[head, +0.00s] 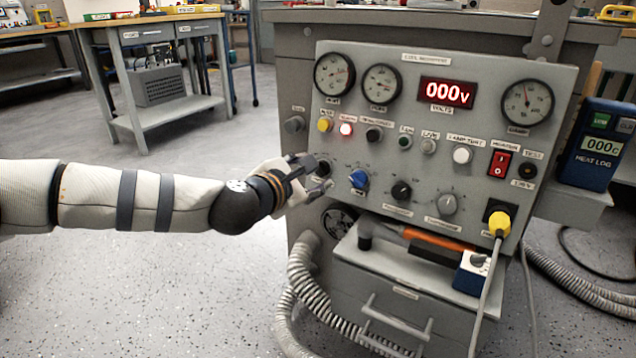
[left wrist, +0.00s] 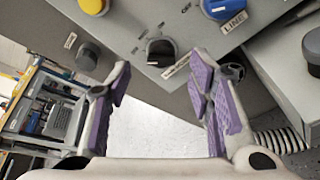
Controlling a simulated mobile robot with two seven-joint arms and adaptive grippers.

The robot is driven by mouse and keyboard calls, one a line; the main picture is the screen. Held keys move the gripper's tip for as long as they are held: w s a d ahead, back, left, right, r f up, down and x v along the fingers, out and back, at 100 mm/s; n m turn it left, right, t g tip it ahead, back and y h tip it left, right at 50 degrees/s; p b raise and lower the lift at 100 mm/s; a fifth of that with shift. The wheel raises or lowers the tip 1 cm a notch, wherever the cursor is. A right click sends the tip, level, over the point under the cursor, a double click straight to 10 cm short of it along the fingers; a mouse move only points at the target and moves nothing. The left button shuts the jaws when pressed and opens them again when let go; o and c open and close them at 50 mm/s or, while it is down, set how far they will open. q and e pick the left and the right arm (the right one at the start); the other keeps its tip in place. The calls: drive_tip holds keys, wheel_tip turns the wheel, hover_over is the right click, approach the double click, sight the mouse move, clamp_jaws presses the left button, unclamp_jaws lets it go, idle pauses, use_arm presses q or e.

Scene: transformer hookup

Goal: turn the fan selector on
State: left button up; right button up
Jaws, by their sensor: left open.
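A black rotary knob (left wrist: 160,52) sits low on the left of the grey control panel (head: 400,150). A label and small position marks are beside it, too blurred to read, so I cannot confirm it is the fan selector. In the head view my gripper largely hides this spot. My left gripper (head: 323,175) is open in front of the panel's lower left. In the left wrist view its purple-padded fingers (left wrist: 163,85) are apart and empty, with the black knob beyond the gap between them. My right gripper is in neither view.
A blue knob (head: 359,179) marked LINE sits just right of my gripper. A grey knob (left wrist: 87,55) and a yellow button (head: 325,125) are nearby. A red switch (head: 499,163) and yellow plug (head: 499,222) are farther right. Below, a shelf (head: 350,252) sticks out beside hoses (head: 305,280).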

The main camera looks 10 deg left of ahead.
sight(318, 172)
use_arm(q)
drive_tip(key=b+x, duration=0.1)
drive_tip(key=x, duration=0.2)
drive_tip(key=shift+w+f, duration=0.1)
drive_tip(key=shift+f, duration=0.2)
drive_tip(key=shift+w+d, duration=0.15)
drive_tip(key=shift+w, duration=0.3)
drive_tip(key=shift+r, duration=0.1)
clamp_jaws()
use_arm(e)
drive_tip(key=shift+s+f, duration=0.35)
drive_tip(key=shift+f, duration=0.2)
